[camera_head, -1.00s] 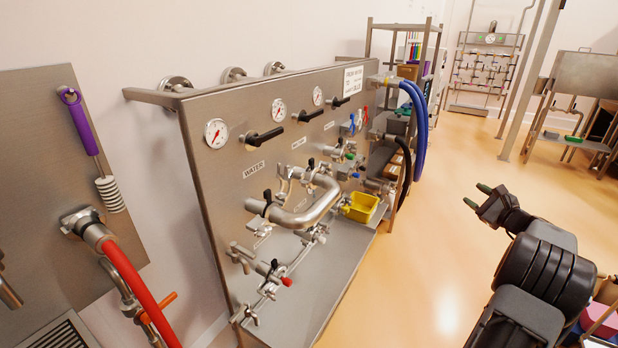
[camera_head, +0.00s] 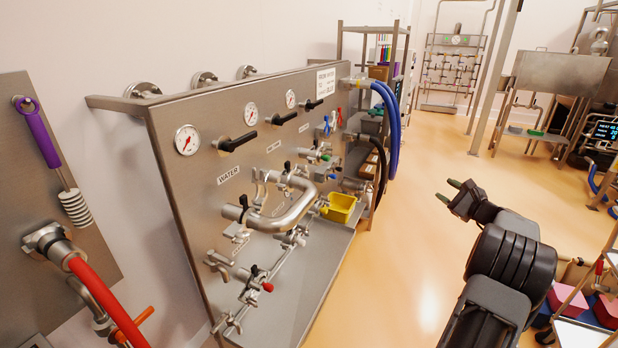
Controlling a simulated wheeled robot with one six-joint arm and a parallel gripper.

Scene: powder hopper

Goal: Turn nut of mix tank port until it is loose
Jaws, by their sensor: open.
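The panel carries pipe ports, valves and a bent pipe (camera_head: 290,212). The bent pipe's ends meet the panel fittings at clamps or nuts, with a dark-handled valve (camera_head: 240,208) at its left. Lower ports with wing-shaped nuts (camera_head: 218,262) sit below it. A label reads WATER (camera_head: 228,174); the other labels are too small to read, so I cannot tell which port is the mix tank port. My gripper is well apart from all of them.
A yellow bin (camera_head: 341,208) hangs at the panel's right side, near blue hoses (camera_head: 388,120). A red hose (camera_head: 108,300) and a purple-handled brush (camera_head: 40,135) are at the left. A cart with pink boxes (camera_head: 568,299) is at right. The middle floor is clear.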

